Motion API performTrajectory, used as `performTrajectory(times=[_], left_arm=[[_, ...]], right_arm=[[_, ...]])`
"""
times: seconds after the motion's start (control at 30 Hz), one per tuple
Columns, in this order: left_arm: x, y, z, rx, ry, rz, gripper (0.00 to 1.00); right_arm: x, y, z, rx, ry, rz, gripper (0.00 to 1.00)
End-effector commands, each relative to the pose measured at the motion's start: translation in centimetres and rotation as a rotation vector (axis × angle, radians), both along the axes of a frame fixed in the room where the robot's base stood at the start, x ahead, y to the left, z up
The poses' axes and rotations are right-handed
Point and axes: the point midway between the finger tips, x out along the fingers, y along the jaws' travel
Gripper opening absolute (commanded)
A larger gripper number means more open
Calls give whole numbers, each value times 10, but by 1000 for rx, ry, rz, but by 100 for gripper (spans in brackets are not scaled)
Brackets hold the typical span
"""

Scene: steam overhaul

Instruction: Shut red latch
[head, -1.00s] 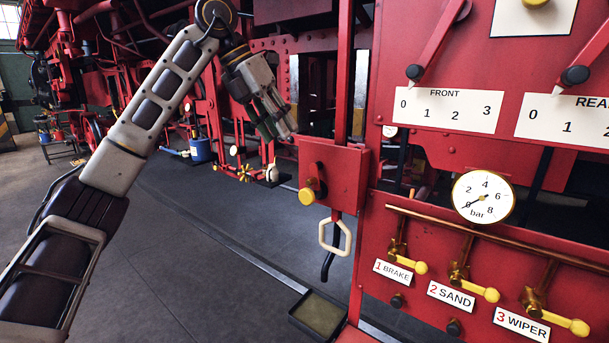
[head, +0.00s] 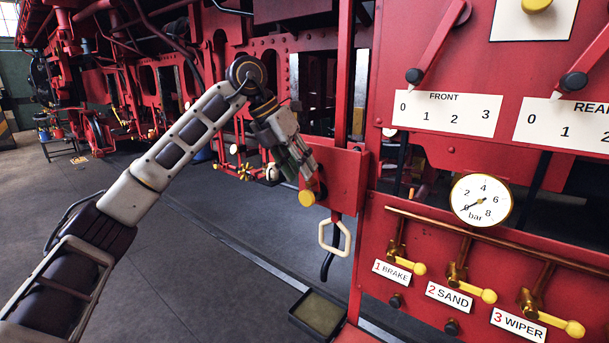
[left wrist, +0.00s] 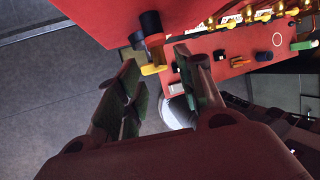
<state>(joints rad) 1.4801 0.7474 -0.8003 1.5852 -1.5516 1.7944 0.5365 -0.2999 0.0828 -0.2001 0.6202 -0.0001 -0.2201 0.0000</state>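A red latch box (head: 345,172) stands on the edge of the red panel in the head view, with a yellow round knob (head: 307,198) at its lower left. A white loop handle (head: 334,238) hangs below the box. My left gripper (head: 308,176) is at the left face of the box, close above the yellow knob. In the left wrist view the left gripper (left wrist: 158,62) has its fingers apart, with the yellow knob (left wrist: 154,69) between their tips. I cannot tell whether the fingers touch anything. My right gripper is not in view.
The red panel at right holds a bar gauge (head: 482,202), a FRONT scale (head: 446,114) with a lever, and yellow-tipped valves, including the BRAKE valve (head: 419,269). A dark tray (head: 318,314) lies below. Open floor (head: 150,280) spreads to the left.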

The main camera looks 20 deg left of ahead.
Motion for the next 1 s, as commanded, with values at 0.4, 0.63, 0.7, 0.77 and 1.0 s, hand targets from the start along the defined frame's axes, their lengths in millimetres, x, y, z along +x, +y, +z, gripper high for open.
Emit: performTrajectory(times=[0.4,0.63,0.7,0.77,1.0], left_arm=[[8,-12,-27,0,0,-1,37],[8,-13,-29,0,-1,-1,37],[8,-13,-28,0,-1,-1,37],[8,-13,-29,0,-1,-1,31],[9,-13,-28,0,-1,0,0]], right_arm=[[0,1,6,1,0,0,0],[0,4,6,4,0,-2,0],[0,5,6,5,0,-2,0],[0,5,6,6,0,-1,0],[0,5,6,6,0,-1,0]])
